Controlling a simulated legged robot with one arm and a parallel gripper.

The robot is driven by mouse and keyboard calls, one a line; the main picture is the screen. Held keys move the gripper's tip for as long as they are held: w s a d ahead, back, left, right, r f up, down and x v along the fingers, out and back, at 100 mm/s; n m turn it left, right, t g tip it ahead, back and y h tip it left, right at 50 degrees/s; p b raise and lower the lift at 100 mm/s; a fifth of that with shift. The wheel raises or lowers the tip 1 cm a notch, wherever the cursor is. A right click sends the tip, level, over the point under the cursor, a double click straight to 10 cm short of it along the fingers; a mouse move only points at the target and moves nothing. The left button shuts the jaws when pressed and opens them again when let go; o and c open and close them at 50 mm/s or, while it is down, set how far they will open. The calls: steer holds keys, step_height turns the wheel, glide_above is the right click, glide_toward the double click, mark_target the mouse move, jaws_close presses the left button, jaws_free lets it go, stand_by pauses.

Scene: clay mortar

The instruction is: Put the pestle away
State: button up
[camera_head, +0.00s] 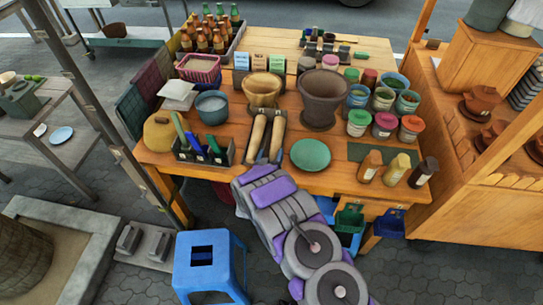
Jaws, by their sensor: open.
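Two tan wooden, pestle-shaped rods lie side by side at the front middle of the wooden table, a left rod (257,138) and a right rod (277,138). Dark edges that look like a holder run beside them. I cannot tell which rod is the task's pestle. A large brown clay mortar (323,98) stands upright behind them to the right, its inside dark. My grey and purple gripper (252,174) is at the table's front edge, just in front of the rods. It is open; its fingertips are hard to make out, and no held object shows.
A black tool box (205,153) stands left of the rods and a green plate (310,155) right of them. A yellow-brown pot (262,89) is behind. Several lidded jars (385,122) crowd the right. Small bottles (397,170) stand at the front right. A blue stool (208,262) stands in front.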

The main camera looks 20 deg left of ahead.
steer(key=shift+s+a+f, duration=0.1)
steer(key=shift+a+f, duration=0.05)
steer(key=shift+a, duration=0.3)
steer(key=shift+d, duration=0.35)
steer(key=o, duration=0.3)
stand_by(0.3)
